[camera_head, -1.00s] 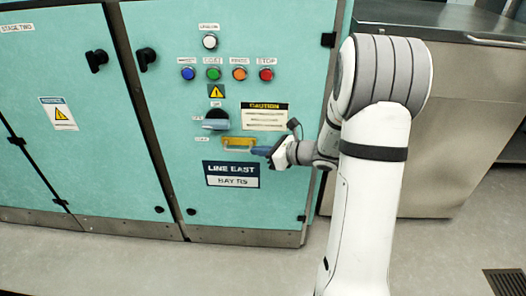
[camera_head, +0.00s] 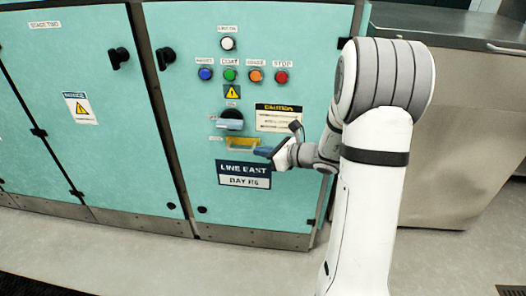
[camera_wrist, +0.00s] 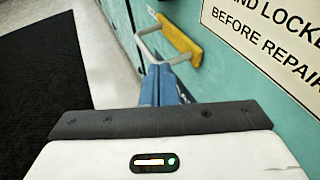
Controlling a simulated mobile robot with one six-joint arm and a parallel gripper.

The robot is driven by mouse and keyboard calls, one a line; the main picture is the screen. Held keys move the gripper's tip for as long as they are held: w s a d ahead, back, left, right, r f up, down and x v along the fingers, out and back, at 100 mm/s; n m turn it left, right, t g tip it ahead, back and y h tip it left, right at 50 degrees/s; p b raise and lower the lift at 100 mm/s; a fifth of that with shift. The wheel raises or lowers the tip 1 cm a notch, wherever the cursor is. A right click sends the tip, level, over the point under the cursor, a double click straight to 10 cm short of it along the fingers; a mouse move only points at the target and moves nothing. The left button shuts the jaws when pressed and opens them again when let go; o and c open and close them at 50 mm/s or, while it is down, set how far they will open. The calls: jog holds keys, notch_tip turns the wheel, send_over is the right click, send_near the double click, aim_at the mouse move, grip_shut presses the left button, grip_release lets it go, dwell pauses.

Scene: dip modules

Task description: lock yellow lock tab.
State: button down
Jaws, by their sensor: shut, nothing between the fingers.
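The yellow lock tab (camera_head: 241,143) is on the teal cabinet, just below a rotary switch (camera_head: 230,121) with a grey-blue handle. In the wrist view the yellow tab (camera_wrist: 180,39) lies beyond my fingertips, with a pale grey looped bar beside it. My gripper (camera_head: 258,151) is at the tab's lower right end in the head view. In the wrist view its blue fingers (camera_wrist: 160,73) are together and empty, with their tips near the grey bar. I cannot tell whether they touch it.
Blue, green, orange and red buttons (camera_head: 256,75) sit above the switch. A caution label (camera_head: 280,118) is to its right and a LINE EAST plate (camera_head: 244,174) below. A metal counter (camera_head: 460,110) stands right. A dark mat (camera_wrist: 45,95) lies on the floor.

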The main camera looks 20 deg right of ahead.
jog(key=p+v, duration=0.3)
jog(key=v, duration=1)
jog(key=shift+p, duration=0.3)
jog(key=shift+d+r, duration=0.1)
jog(key=s+a+r+n+g+h+p, duration=0.1)
jog(key=s+a+r+n+g+p, duration=0.7)
jog(key=s+a+r+n+p, duration=0.45)
jog(key=s+d+r+n+h+p, duration=0.1)
jog(key=s+r+n+h+p, duration=0.2)
jog(key=r+n+p, duration=0.3)
jog(key=s+d+r+n+h+p, duration=0.1)
jog(key=s+r+n+h+p, duration=0.3)
jog(key=r, duration=0.9)
jog(key=n+h+p, duration=0.1)
jog(key=n+p, duration=0.2)
jog(key=n, duration=0.2)
jog(key=shift+s+h+p, duration=0.15)
jog(key=shift+h+p, duration=0.15)
jog(key=shift+h, duration=0.1)
